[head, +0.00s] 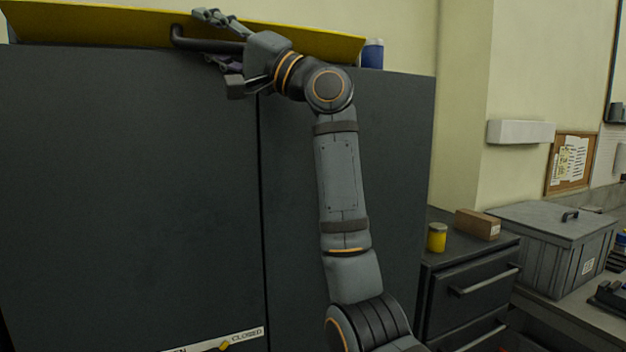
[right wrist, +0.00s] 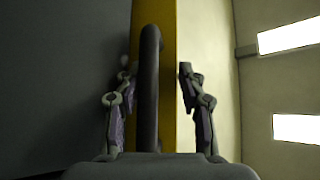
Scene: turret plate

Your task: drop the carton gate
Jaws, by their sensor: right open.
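The gate is a long yellow panel (head: 95,24) lying across the top of a dark cabinet, with a dark bar handle (head: 205,44) on its front. My right gripper (head: 215,50) is at the handle, its fingers spread open above and below it. In the right wrist view the handle (right wrist: 150,90) runs between the two open fingers (right wrist: 152,105), with the yellow panel (right wrist: 170,60) behind it. I cannot tell whether a finger touches the handle. My left gripper is not in view.
A blue container (head: 372,53) stands on top behind the panel's right end. At right are drawers (head: 470,290), a yellow jar (head: 437,237), a brown box (head: 478,223) and a grey bin (head: 550,245).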

